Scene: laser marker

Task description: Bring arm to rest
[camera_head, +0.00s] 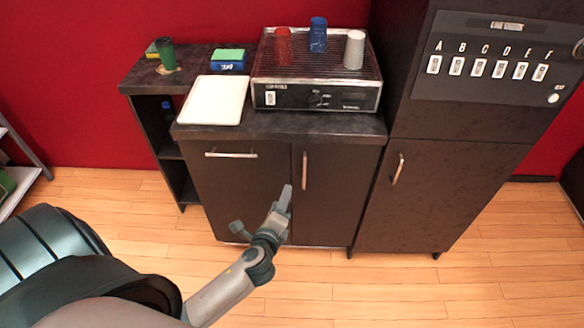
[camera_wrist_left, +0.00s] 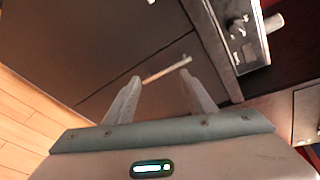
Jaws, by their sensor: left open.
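My left gripper (camera_head: 285,193) is raised in front of the dark cabinet (camera_head: 240,185) in the head view, with its fingers pointing up toward the cabinet doors. It also shows in the left wrist view (camera_wrist_left: 162,92), where its two fingers stand apart with nothing between them. A metal door handle (camera_wrist_left: 166,70) lies beyond the fingertips there; I cannot tell how far off it is. My left arm (camera_head: 222,295) reaches in from the lower left. My right gripper is in neither view.
The laser machine (camera_head: 330,97) on the cabinet bears a red cup (camera_head: 283,45), a blue cup (camera_head: 318,35) and a white cup (camera_head: 354,50). A white tray (camera_head: 214,100) lies beside it. A tall cabinet (camera_head: 425,195) stands right. The wooden floor (camera_head: 400,295) in front is clear.

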